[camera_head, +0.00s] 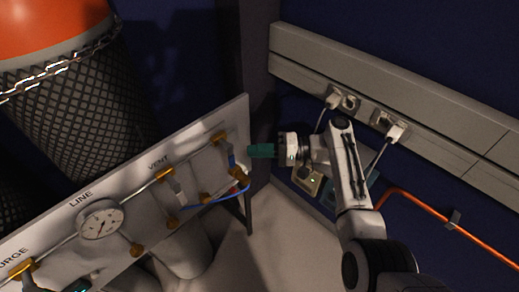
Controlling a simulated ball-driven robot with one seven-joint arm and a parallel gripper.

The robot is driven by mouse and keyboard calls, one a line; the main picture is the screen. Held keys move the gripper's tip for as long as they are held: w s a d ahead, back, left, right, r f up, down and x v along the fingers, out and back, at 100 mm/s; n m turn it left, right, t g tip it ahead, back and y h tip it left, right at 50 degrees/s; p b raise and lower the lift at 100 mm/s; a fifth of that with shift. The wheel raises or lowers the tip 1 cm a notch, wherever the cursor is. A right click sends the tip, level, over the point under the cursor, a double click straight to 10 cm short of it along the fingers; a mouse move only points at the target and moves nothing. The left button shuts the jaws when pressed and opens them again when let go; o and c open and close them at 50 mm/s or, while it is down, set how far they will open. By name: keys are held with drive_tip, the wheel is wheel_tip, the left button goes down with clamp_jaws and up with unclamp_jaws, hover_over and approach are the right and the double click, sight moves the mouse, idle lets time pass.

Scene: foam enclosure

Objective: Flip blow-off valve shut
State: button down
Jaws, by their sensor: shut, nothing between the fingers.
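A tilted white panel (60,233) at the left and centre carries brass fittings and pipes. Its labels read LINE, VENT and, partly cut off, what looks like PURGE. Near its right end a brass valve (218,137) has a blue part (231,157) hanging below it. No label reading blow-off is legible, so I cannot tell for sure which valve that is. My gripper (256,151) has teal fingers pointing left, just off the panel's right edge beside that valve. It is shut and empty. I cannot tell whether its tip touches the panel edge.
A round gauge (101,222) and a blue hose (205,200) are on the panel. A netted cylinder with an orange top (50,25) and chain stands behind it. A grey wall trunking (425,110) with plugs and an orange pipe (430,205) lie right. Pale floor (275,255) shows below.

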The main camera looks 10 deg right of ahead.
drive_tip(key=s+d+b, duration=0.1)
drive_tip(key=d, duration=0.9)
drive_tip(key=shift+s, duration=0.2)
drive_tip(key=s+d+f+g+h+p, duration=0.25)
drive_tip(key=s+f+h, duration=0.55)
drive_tip(key=s+f, duration=0.75)
drive_tip(key=s+d+r+h+p, duration=0.1)
drive_tip(key=s+d+r+h, duration=0.1)
drive_tip(key=s, duration=0.6)
drive_tip(key=s+d+r+h+p, duration=0.1)
drive_tip(key=s+d+r+h, duration=0.2)
drive_tip(key=s, duration=0.5)
drive_tip(key=s+d+r+h+p, duration=0.1)
drive_tip(key=s+r+h, duration=0.3)
drive_tip(key=s, duration=0.4)
drive_tip(key=shift+d+n+t, duration=0.3)
drive_tip(key=shift+d+t, duration=0.05)
drive_tip(key=shift+d, duration=0.5)
